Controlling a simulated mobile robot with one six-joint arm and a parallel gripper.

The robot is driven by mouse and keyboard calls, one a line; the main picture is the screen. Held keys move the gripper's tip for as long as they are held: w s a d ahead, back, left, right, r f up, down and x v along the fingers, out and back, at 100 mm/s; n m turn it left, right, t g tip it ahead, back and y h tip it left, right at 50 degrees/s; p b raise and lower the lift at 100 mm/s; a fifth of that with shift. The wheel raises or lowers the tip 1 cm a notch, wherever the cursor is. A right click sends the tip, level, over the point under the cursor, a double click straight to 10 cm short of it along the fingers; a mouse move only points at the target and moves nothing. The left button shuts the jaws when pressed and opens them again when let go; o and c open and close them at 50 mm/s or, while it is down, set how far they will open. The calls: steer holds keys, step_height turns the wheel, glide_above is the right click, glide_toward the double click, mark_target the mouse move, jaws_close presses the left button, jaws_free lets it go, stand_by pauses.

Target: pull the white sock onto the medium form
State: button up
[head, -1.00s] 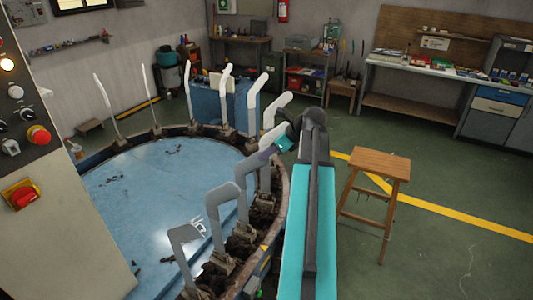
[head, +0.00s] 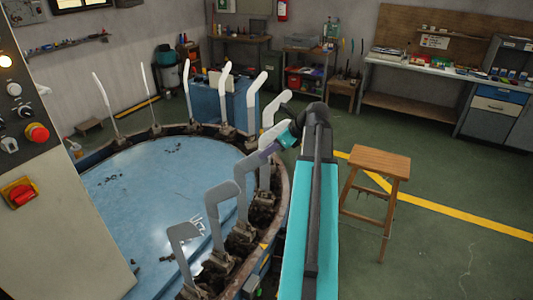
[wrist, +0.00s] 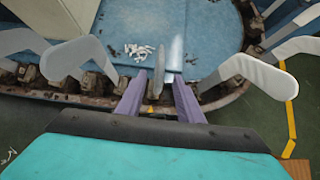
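My gripper (head: 268,150) is low at the right rim of the round blue table, among the upright forms. In the wrist view its two purple fingers (wrist: 158,80) stand apart, one on each side of a thin grey form (wrist: 157,88) seen nearly edge-on. I cannot tell whether they touch it. A pale form (wrist: 258,72) stands to the right, and a grey form (wrist: 68,60) to the left. In the head view a white form (head: 274,106) stands just behind my gripper. I cannot clearly make out the white sock or tell which form is the medium one.
Several forms ring the blue table (head: 130,210), close on both sides of my gripper. A control panel (head: 50,220) stands at the left. A wooden stool (head: 378,164) stands right of my arm. Green floor beyond it is mostly clear.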

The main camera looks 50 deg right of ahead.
steer(key=b+v, duration=0.3)
steer(key=v, duration=0.9)
steer(key=shift+s, duration=0.15)
stand_by(0.9)
